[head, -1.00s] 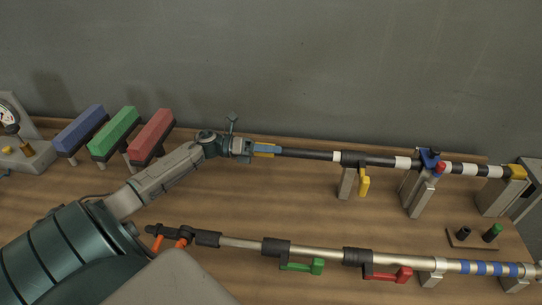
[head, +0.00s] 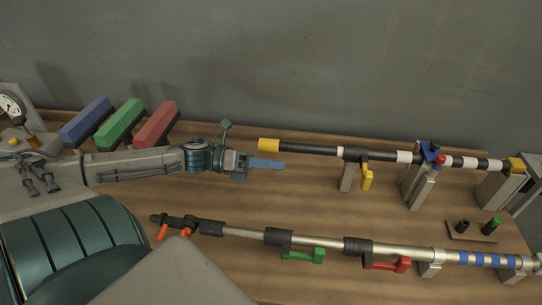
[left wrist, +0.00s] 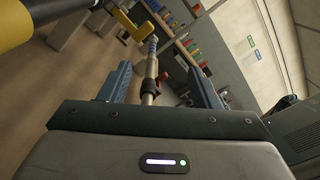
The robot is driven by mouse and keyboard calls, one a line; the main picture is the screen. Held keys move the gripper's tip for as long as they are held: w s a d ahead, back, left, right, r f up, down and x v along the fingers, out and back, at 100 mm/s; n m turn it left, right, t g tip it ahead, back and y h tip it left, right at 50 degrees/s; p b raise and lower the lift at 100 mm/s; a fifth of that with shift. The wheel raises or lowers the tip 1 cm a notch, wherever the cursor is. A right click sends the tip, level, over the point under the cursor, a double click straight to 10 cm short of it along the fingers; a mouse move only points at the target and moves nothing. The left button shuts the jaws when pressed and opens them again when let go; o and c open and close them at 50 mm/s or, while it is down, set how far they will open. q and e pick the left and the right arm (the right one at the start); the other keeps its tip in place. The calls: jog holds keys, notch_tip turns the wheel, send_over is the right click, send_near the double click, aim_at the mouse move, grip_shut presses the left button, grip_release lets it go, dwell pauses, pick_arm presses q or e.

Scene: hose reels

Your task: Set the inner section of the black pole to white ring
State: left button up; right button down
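The black pole (head: 310,149) lies across the back of the bench on grey stands, with a yellow end cap (head: 268,145) at its left. A white ring (head: 341,151) shows on its thin section, against the black clamp (head: 355,154) with a yellow lever (head: 367,178). More white rings (head: 404,156) lie farther right. My left gripper (head: 268,165) is just below and in front of the yellow cap, apart from the pole. My right gripper is out of view.
A silver pole (head: 330,245) with green (head: 304,255) and red (head: 388,265) levers lies nearer the front. Blue, green and red blocks (head: 120,122) stand at back left. A blue-and-red clamp (head: 432,155) sits on the black pole's stand.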

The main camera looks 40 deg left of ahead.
pick_arm(q)
jog(key=shift+s+d+f+p, duration=0.2)
jog(key=shift+s+d+p, duration=0.35)
jog(key=shift+s, duration=0.2)
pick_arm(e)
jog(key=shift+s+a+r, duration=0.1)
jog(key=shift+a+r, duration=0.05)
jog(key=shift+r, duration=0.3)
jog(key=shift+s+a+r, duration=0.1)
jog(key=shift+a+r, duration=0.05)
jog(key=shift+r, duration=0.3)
pick_arm(q)
jog(key=shift+s, duration=0.1)
